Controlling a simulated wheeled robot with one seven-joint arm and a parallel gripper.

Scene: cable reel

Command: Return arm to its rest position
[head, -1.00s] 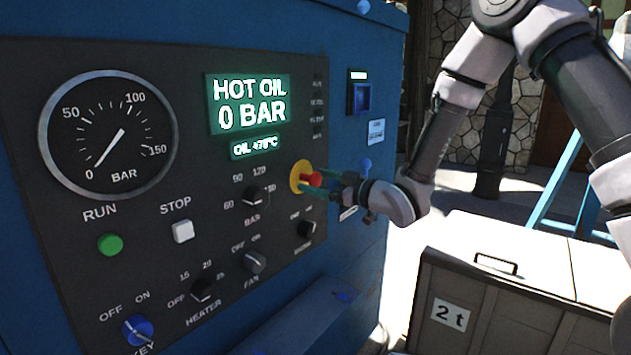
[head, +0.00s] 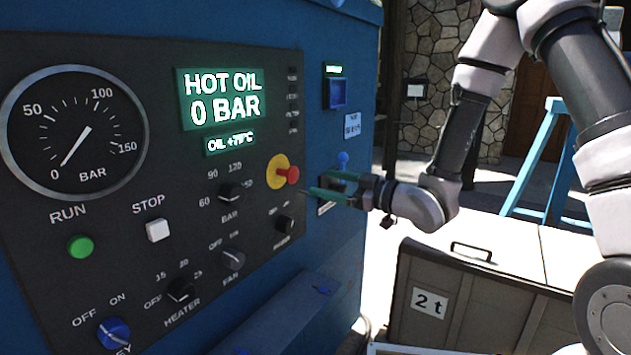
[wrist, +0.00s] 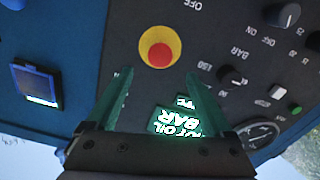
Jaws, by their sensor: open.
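My gripper (head: 335,190) is open and empty, with its two green fingers pointing at the blue machine's control panel. It is just right of the red emergency button with its yellow ring (head: 279,172), with a gap between them. In the wrist view the red button (wrist: 159,52) lies beyond and between the fingertips of my gripper (wrist: 120,95). My arm reaches in from the right, bent at the elbow. The display (head: 222,97) reads HOT OIL 0 BAR, and the one below it (head: 230,143) shows the oil temperature.
The panel also carries a pressure gauge (head: 75,130) near 0, a green RUN button (head: 80,246), a white STOP button (head: 158,230) and several knobs. A box marked 2 t (head: 465,300) stands below my arm. A blue frame (head: 535,150) stands behind at right.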

